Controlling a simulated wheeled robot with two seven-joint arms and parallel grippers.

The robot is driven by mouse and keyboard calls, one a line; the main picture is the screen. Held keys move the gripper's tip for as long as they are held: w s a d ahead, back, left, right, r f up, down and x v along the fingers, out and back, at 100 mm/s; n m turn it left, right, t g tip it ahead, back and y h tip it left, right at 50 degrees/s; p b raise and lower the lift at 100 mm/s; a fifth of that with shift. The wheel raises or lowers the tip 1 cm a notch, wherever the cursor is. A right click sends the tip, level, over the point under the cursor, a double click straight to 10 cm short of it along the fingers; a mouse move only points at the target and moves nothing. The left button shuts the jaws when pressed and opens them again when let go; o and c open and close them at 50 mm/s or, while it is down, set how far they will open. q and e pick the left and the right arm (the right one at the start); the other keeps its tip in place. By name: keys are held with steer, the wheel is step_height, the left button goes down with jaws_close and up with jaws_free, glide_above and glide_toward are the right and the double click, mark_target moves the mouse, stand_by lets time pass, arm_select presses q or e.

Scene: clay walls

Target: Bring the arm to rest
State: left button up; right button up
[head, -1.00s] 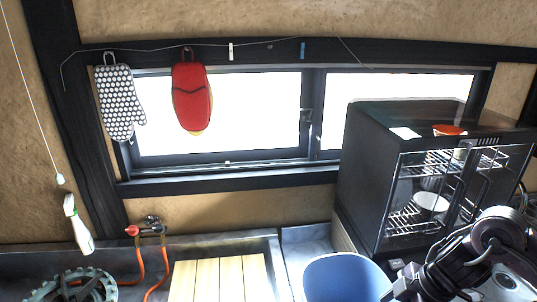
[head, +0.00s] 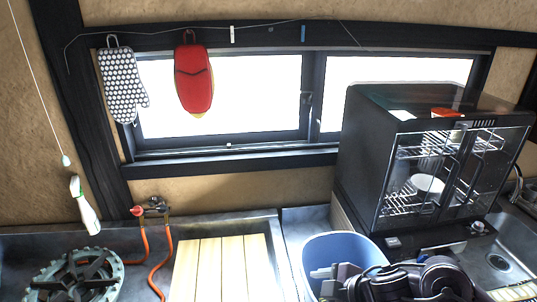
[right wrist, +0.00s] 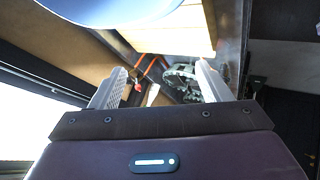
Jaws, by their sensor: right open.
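My right gripper (head: 322,281) is at the lower right of the head view, in front of the blue bin (head: 315,250), and covers part of it. In the right wrist view its two pale fingers (right wrist: 160,80) stand wide apart with nothing between them. My right arm is dark and bent at the bottom edge of the head view. I cannot tell whether the gripper touches the bin. My left gripper is not in view.
A black glass-doored cabinet (head: 375,150) stands behind the arm, with a sink (head: 495,262) to its right. A slatted wooden board (head: 220,270), a gas burner (head: 75,275) and a spray bottle (head: 84,205) are to the left. Mitts (head: 194,85) hang by the window.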

steer(key=s+d+f+m+g+h, duration=0.1)
steer(key=s+d+f+m+h, duration=0.25)
steer(key=s+m, duration=0.35)
steer(key=s+d+f+m+g+h, duration=0.1)
steer(key=s+d+f+m+h, duration=0.15)
steer(key=s+d+m, duration=0.4)
step_height(320, 180, down, 36)
steer(key=s+a+g+b, duration=0.1)
steer(key=s+g+b, duration=0.15)
steer(key=b, duration=0.45)
arm_select(q)
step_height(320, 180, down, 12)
steer(key=b, duration=0.4)
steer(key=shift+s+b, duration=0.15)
steer(key=shift+b, duration=0.2)
arm_select(e)
steer(key=s+d+f, duration=0.3)
steer(key=s+f, duration=1.7)
steer(key=f, duration=0.3)
steer(key=shift+d+f+m+h, duration=0.2)
steer(key=shift+m+h, duration=0.1)
steer(key=shift+m, duration=0.05)
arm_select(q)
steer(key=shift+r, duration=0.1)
